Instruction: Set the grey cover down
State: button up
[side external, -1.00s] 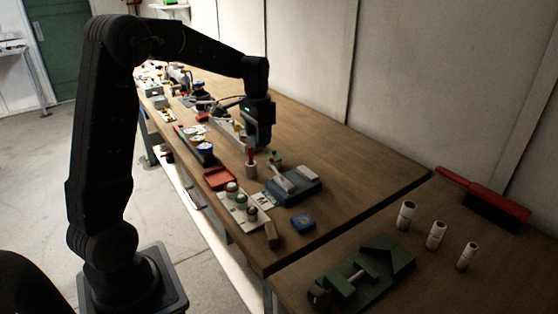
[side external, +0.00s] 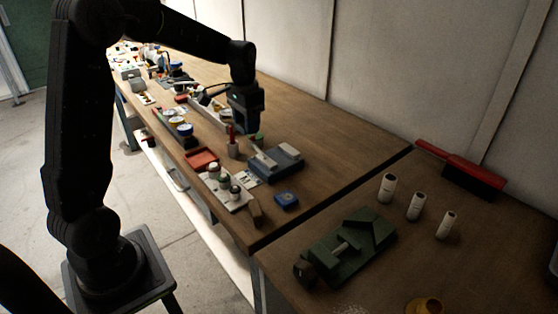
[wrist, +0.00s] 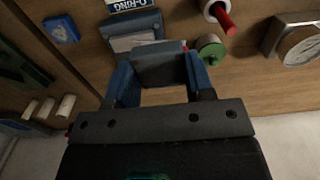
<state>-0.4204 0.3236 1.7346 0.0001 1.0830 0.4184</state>
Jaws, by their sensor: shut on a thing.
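My gripper (wrist: 158,66) is shut on the grey cover (wrist: 160,72), a flat grey block between its two blue fingers in the wrist view. In the side view my gripper (side external: 247,118) hangs over the bench, and the cover cannot be made out there. A blue-grey box (side external: 284,154) with a lighter grey top stands on the bench, to the right of and nearer than my gripper. It also shows in the wrist view (wrist: 130,28), just beyond the cover. I cannot tell whether the cover touches anything below it.
A red-topped cylinder (side external: 232,146) and a green round part (wrist: 210,50) are close to my gripper. A red tray (side external: 201,159), a white holder with bottles (side external: 238,204) and a blue block (side external: 287,201) stand nearby. Bare wood (side external: 330,135) lies behind the box.

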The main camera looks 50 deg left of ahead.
jog(key=a, duration=0.1)
jog(key=a+r, duration=0.2)
jog(key=a, duration=0.1)
jog(key=shift+s, duration=0.4)
send_over(278, 157)
jog(key=f, duration=0.7)
jog(key=shift+w+d+f, duration=0.15)
jog(key=shift+w+d, duration=0.05)
notch_tip(278, 157, down, 2)
jog(key=shift+s+a+f, duration=0.1)
jog(key=shift+f, duration=0.4)
jog(key=shift+s+f, duration=0.15)
jog(key=shift+f, duration=0.2)
jog(key=shift+c, duration=0.8)
jog(key=o, duration=1.1)
jog(key=shift+r, duration=0.1)
